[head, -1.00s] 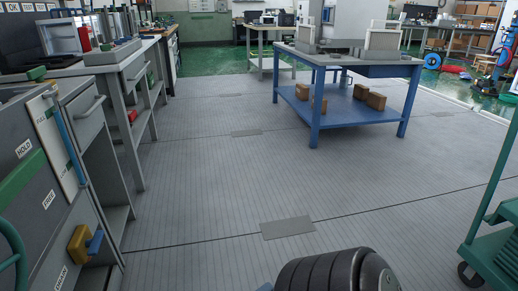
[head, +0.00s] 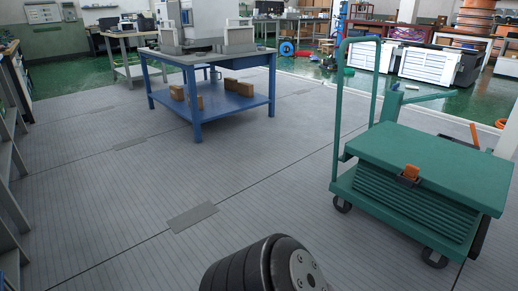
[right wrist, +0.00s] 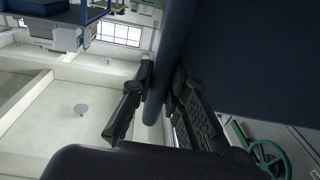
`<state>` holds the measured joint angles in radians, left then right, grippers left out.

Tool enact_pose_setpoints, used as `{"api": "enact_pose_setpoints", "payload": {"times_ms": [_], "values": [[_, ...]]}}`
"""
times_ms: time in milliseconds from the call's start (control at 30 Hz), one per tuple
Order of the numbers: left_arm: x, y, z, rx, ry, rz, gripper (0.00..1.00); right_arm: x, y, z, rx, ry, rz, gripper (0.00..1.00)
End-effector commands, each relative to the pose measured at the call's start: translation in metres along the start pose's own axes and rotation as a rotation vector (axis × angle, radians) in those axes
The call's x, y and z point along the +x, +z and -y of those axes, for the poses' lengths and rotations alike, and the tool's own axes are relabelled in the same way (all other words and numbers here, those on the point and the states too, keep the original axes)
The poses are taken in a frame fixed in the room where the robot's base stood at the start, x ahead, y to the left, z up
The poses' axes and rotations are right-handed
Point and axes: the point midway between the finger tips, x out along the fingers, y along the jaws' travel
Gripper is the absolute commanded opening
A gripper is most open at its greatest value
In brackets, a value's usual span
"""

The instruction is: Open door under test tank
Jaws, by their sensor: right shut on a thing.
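In the right wrist view my right gripper (right wrist: 163,82) is shut on a dark blue bar (right wrist: 176,42), with one black finger on each side of it. The bar runs from the top edge down between the fingers. A large dark blue panel (right wrist: 255,65) fills the right side of that view; whether it is the tank door, and how far it stands open, I cannot tell. The test tank cannot be made out in the head view. My left gripper is in neither current view.
A green lift cart (head: 430,165) stands at the right in the head view. A blue table (head: 235,103) with several brown boxes on its lower shelf stands further back. The grey floor between them is clear. A green handwheel (right wrist: 268,158) shows at the lower right in the right wrist view.

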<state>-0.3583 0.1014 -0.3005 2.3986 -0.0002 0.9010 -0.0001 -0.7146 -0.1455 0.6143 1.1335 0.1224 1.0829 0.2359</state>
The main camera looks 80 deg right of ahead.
Motion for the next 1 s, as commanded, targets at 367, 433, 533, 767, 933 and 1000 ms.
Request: {"api": "enact_pose_setpoints", "payload": {"times_ms": [367,433,533,767,933,1000], "values": [[0.001,0.000,0.000,0.000,0.001,-0.004,0.40,0.000,-0.001,-0.001,-0.001,0.002,-0.003,0.20],[0.001,0.000,0.000,0.000,0.002,-0.006,0.40,0.000,-0.001,-0.001,0.000,0.002,-0.002,0.25],[0.002,0.000,0.000,0.000,0.002,-0.008,0.40,0.000,0.000,-0.001,0.000,0.001,-0.002,0.31],[0.002,-0.001,0.000,0.001,0.002,-0.010,0.40,0.000,0.000,0.000,0.000,0.000,-0.001,0.35],[0.004,-0.002,0.001,0.003,-0.002,-0.015,0.40,-0.004,0.000,0.000,0.000,0.001,0.001,0.35],[0.003,-0.002,0.001,0.003,-0.001,-0.013,0.40,-0.011,0.001,0.000,0.000,0.001,0.003,0.35]]}}
